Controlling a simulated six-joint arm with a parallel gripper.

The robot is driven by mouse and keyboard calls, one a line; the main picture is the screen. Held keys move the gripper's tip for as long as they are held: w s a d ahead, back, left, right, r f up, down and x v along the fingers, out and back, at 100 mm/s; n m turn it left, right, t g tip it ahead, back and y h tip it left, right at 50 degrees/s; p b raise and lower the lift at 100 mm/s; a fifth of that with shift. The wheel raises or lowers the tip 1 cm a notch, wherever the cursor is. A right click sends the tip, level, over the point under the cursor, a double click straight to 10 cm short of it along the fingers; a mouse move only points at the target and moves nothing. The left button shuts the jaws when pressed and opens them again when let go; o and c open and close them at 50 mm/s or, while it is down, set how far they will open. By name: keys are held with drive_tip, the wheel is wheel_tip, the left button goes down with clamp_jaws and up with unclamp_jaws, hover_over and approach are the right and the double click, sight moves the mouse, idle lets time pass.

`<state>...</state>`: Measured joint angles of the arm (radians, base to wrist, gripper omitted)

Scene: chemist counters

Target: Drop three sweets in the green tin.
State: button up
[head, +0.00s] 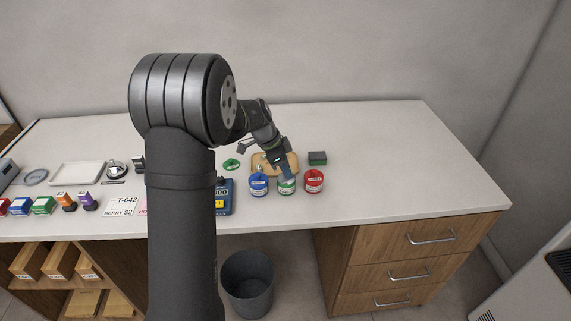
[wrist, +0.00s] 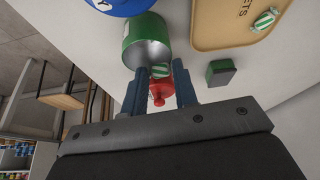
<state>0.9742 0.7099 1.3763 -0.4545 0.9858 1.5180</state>
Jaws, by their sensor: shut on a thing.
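The open green tin (head: 287,188) stands between the blue tin (head: 258,186) and the red tin (head: 314,184). In the wrist view the green tin (wrist: 138,30) shows its bare metal inside. My gripper (head: 286,174) is over the green tin's mouth. The tan sweets tray (wrist: 205,38) carries another green-striped sweet (wrist: 264,20). My arm hides part of the tray (head: 292,160) in the head view. The tin's bottom is not visible.
A green lid (head: 231,164) lies on the counter left of the tray. The counter's right side is clear; a grey bin (head: 248,284) stands below.

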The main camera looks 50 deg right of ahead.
drive_tip(key=o, duration=1)
drive_tip(key=shift+r, duration=0.1)
drive_tip(key=v, duration=1.7)
drive_tip(key=shift+a, duration=0.1)
drive_tip(key=x, duration=1.7)
drive_tip(key=shift+r, duration=0.5)
